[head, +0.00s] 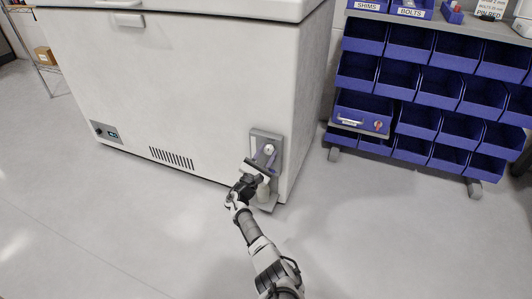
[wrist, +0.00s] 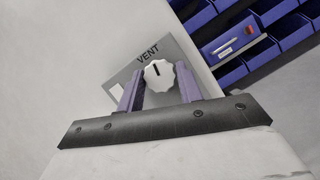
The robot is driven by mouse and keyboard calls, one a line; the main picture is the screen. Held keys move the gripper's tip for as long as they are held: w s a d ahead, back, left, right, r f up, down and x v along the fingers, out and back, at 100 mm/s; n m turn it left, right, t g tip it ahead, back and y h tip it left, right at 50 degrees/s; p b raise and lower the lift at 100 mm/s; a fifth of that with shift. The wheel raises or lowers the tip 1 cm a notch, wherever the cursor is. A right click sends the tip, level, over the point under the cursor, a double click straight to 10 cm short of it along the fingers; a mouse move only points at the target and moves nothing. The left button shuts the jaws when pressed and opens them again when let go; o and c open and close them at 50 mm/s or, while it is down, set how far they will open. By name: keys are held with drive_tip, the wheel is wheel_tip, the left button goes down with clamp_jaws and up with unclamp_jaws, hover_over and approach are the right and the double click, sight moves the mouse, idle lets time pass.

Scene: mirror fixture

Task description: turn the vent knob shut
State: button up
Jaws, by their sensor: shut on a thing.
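The vent knob (wrist: 160,78) is white with a scalloped rim and a short dark mark pointing up towards the word VENT. It sits on a grey plate (wrist: 181,50), and a small white patch shows on the plate left of the knob. In the head view the knob (head: 269,149) is on the grey plate (head: 259,134) at the freezer's lower right front. My gripper (wrist: 160,74) is shut on the knob, with one purple finger on either side of it. In the head view my gripper (head: 264,161) covers the plate's lower part.
The white chest freezer (head: 210,85) fills the upper left, with a vent grille (head: 172,158) and a small control panel (head: 105,131). A rack of blue bins (head: 430,85) stands to the right. The grey floor in front (head: 100,220) is clear.

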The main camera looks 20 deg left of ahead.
drive_tip(key=shift+n+y, duration=0.4)
drive_tip(key=shift+n, duration=0.5)
drive_tip(key=o, duration=1)
